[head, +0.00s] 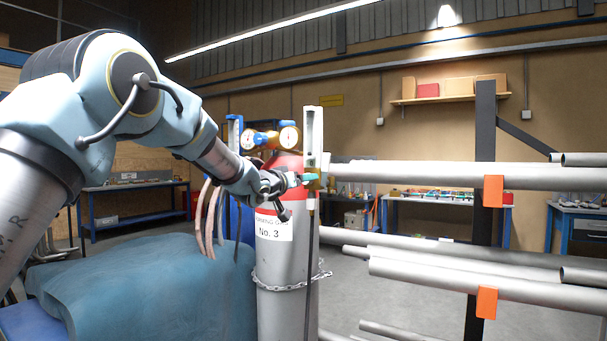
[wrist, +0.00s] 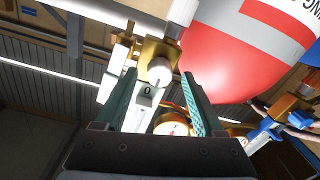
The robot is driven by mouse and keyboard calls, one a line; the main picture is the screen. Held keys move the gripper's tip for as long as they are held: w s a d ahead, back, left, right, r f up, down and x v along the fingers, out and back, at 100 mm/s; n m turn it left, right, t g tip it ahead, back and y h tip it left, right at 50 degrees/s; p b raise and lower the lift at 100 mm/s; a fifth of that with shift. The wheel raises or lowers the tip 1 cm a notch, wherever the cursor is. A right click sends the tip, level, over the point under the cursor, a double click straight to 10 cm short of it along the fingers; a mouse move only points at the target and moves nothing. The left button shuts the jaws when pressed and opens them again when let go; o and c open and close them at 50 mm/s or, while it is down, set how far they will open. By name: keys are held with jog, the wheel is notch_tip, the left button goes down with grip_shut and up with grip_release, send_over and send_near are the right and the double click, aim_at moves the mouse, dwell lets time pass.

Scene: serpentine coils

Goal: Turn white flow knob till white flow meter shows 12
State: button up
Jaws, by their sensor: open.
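The white flow meter (head: 313,135) stands upright at the right of the gas cylinder's top, above a brass block (head: 311,181). Its reading is too small to make out in the head view. The wrist view shows part of its white body with a "0" mark (wrist: 147,94). The white flow knob (wrist: 159,72) sits on the brass block in the wrist view. My gripper (wrist: 158,80) has teal fingers spread open on either side of the knob, with gaps visible. In the head view my gripper (head: 302,179) is at the brass block and hides the knob.
The red-topped grey gas cylinder (head: 283,270) stands below, chained. A blue flow meter (head: 235,133) and two dial gauges (head: 289,137) are left of the white meter. Grey pipes (head: 420,174) on a rack lie close on the right. A blue cover (head: 150,290) lies front left.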

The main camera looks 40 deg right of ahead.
jog(key=shift+w+d, duration=0.15)
jog(key=shift+d, duration=0.5)
grip_shut()
